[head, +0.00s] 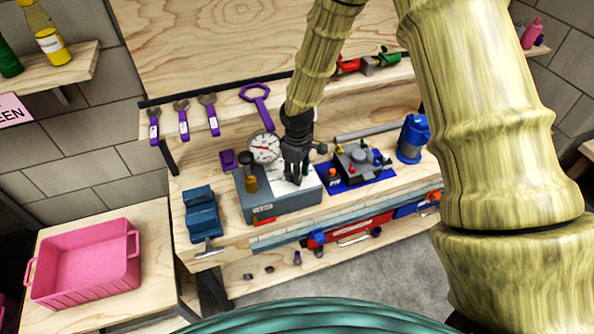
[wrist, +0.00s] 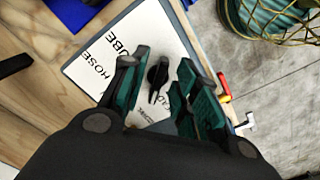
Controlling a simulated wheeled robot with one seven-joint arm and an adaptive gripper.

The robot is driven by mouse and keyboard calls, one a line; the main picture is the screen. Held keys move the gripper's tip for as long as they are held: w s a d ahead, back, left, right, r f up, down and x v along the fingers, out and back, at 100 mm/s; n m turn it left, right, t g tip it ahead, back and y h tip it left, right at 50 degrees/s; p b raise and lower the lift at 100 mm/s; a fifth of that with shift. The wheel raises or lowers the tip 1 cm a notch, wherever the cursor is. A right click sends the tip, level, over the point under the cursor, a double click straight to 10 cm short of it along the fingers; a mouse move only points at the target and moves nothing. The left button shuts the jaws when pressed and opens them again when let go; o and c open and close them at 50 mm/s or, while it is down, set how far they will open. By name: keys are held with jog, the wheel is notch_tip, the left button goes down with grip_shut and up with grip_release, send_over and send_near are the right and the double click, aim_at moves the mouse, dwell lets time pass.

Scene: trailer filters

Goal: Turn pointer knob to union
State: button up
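The pointer knob (wrist: 157,78) is small and black, on a white label plate (wrist: 98,63). Black words are printed around it; HOSE and part of another word ending in UBE are readable, others are partly covered. I cannot read "union". My gripper (wrist: 161,72) is open, with one green-padded finger on each side of the knob and visible gaps between. Whether the fingertips reach down to the knob's height is unclear. In the head view my gripper (head: 296,172) points down over the grey box (head: 285,206) carrying the plate; the knob is hidden there.
On the bench, a round gauge (head: 265,148) stands behind the box and a blue vise (head: 202,213) at its left. A blue mat (head: 347,187) with a grey fixture (head: 360,163) lies right. A blue canister (head: 412,138) stands farther right. A pink bin (head: 88,262) sits at left.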

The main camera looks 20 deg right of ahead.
jog(key=shift+f, duration=0.1)
grip_shut()
jog(key=shift+m, duration=0.3)
jog(key=m+b, duration=0.1)
jog(key=m, duration=0.2)
jog(key=shift+s+a, duration=0.1)
jog(key=shift+a, duration=0.05)
jog(key=shift+a+m+b, duration=0.2)
jog(key=shift+m+b, duration=0.25)
jog(key=shift+m, duration=1.55)
grip_release()
